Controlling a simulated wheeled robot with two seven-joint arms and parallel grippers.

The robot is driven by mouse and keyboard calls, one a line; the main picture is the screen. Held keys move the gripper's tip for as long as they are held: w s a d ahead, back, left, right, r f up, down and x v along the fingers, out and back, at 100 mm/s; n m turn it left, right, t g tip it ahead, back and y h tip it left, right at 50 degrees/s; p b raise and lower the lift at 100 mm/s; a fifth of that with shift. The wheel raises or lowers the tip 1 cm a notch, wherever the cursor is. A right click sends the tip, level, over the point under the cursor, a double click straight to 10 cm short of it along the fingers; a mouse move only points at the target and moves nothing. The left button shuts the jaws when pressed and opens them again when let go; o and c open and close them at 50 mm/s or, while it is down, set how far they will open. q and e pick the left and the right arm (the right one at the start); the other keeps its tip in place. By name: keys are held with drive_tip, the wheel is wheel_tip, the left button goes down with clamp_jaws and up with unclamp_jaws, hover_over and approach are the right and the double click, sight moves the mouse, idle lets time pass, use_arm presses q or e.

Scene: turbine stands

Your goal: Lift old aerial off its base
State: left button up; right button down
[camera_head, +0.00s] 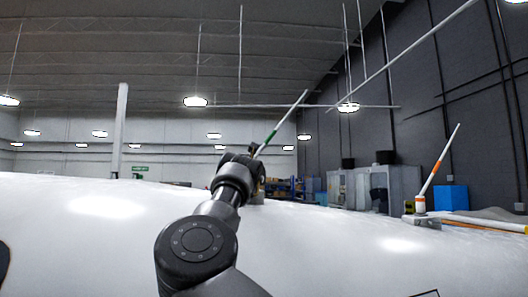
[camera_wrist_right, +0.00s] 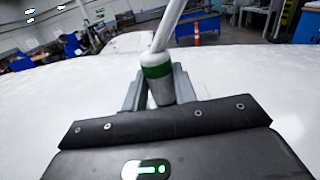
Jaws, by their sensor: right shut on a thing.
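A white aerial with a green band (camera_head: 283,121) leans up and to the right from my right gripper (camera_head: 243,160) in the head view. In the right wrist view the fingers of my right gripper (camera_wrist_right: 158,80) are shut on both sides of the thick lower part of this green-banded aerial (camera_wrist_right: 157,61). Its foot is hidden by the gripper, so I cannot tell whether it touches a base. A second aerial with orange bands (camera_head: 436,165) stands tilted at the right on a small mount (camera_head: 421,219). My left gripper is not in view.
The broad white curved surface (camera_head: 330,240) fills the foreground and is mostly clear between the two aerials. Grey cabinets (camera_head: 373,188), a blue box (camera_head: 451,197) and shelving stand far behind. A long pale rod crosses the upper right.

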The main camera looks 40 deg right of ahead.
drive_tip(key=shift+w+r, duration=0.1)
drive_tip(key=shift+r, duration=0.45)
drive_tip(key=shift+r, duration=0.3)
drive_tip(key=shift+r, duration=1.65)
drive_tip(key=shift+s+a+f+b, duration=0.15)
drive_tip(key=shift+s+a+b, duration=0.2)
drive_tip(key=shift+s+b, duration=0.3)
drive_tip(key=b+v, duration=0.4)
drive_tip(key=v, duration=0.2)
drive_tip(key=shift+s+a+r, duration=0.2)
drive_tip(key=shift+s+a, duration=0.05)
drive_tip(key=shift+a, duration=0.1)
drive_tip(key=shift+d, duration=0.15)
